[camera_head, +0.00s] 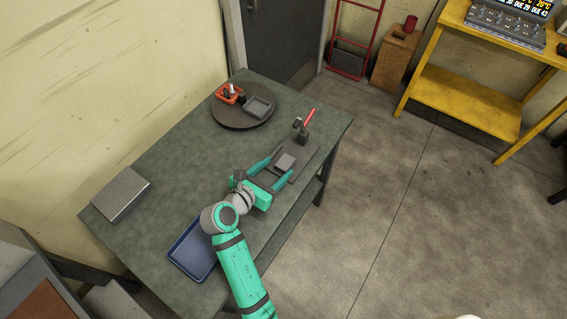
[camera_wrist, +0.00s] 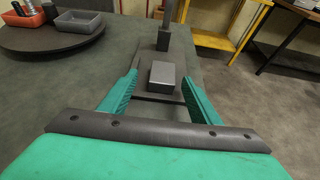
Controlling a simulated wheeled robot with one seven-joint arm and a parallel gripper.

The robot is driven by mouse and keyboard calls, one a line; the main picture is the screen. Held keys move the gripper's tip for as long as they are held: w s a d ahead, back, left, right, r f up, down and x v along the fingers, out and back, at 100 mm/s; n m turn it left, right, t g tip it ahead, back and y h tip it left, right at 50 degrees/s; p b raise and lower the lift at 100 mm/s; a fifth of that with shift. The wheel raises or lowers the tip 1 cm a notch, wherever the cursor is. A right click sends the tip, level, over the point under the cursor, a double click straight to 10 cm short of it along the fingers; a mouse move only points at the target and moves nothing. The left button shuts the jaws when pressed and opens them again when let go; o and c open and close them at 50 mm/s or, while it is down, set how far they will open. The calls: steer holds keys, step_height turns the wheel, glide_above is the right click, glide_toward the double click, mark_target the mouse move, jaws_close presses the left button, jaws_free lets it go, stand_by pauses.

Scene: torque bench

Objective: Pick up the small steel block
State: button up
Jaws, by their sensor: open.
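The small steel block (camera_head: 285,161) is a grey box on a dark flat plate (camera_head: 304,154) on the bench. In the wrist view the block (camera_wrist: 162,74) sits between and slightly beyond the tips of my gripper (camera_wrist: 158,92). In the head view my gripper (camera_head: 274,164) has its two teal fingers spread, one on each side of the block. The fingers look apart from the block, with a gap on both sides in the wrist view. My gripper is open and empty.
A post with a red handle (camera_head: 309,117) stands at the plate's far end. A round dark turntable (camera_head: 243,121) holds a red bin (camera_head: 228,94) and a grey tray (camera_head: 259,106). A blue tray (camera_head: 193,249) and a grey case (camera_head: 121,195) lie on the bench (camera_head: 165,160). The bench's middle is clear.

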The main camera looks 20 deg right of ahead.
mark_target(283, 164)
steer(key=x, duration=0.3)
steer(key=shift+s+d+f, duration=0.1)
steer(key=shift+d+f, duration=0.05)
steer(key=shift+d, duration=0.25)
steer(key=shift+a, duration=0.1)
steer(key=c, duration=1.4)
jaws_close()
